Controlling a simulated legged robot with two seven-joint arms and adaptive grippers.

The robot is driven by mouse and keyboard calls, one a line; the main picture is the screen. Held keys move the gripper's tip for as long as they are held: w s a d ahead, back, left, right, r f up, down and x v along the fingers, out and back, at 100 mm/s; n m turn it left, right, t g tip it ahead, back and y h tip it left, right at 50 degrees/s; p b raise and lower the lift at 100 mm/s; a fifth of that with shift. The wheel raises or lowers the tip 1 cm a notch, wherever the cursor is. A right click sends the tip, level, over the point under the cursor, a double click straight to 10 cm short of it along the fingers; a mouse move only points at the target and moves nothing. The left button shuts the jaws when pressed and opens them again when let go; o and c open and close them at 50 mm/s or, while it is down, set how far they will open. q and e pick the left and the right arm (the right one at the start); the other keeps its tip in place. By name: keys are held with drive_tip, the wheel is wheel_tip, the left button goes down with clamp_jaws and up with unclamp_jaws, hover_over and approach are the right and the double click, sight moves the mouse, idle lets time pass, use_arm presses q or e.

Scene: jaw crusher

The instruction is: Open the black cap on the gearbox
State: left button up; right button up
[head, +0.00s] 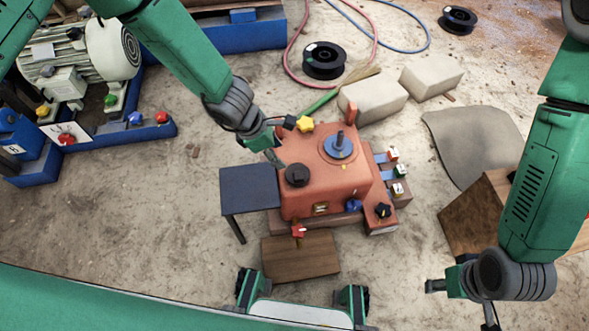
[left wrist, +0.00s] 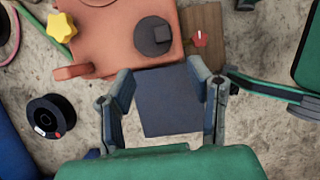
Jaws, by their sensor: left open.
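The orange-red gearbox (head: 335,188) stands on the floor in the middle of the head view. Its black cap (head: 297,175) sits on the front left of its top; it also shows at the top of the left wrist view (left wrist: 153,36), as a round disc with a square raised grip. My left gripper (head: 280,142) is open and empty, just behind and left of the cap, with its fingers apart in the left wrist view (left wrist: 165,88). The cap is beyond the fingertips, not between them. My right gripper (head: 460,300) hangs at the lower right, away from the gearbox, its fingers apart.
A dark small table (head: 250,188) adjoins the gearbox's left side. A yellow star knob (head: 305,124) and a blue disc with a post (head: 340,145) are close by on the gearbox. A wooden board (head: 300,256) lies in front. A wooden crate (head: 470,215) stands near my right arm.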

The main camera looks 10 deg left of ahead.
sight(298, 175)
use_arm(q)
drive_tip(key=b+x, duration=0.4)
drive_tip(key=x, duration=0.7)
drive_tip(key=shift+s+d+f+b, duration=0.1)
drive_tip(key=shift+d+f+b, duration=0.1)
drive_tip(key=shift+f+b, duration=0.15)
drive_tip(key=shift+d+f, duration=0.15)
drive_tip(key=shift+f, duration=0.45)
drive_tip(key=shift+d, duration=0.3)
clamp_jaws()
drive_tip(key=shift+a, duration=0.1)
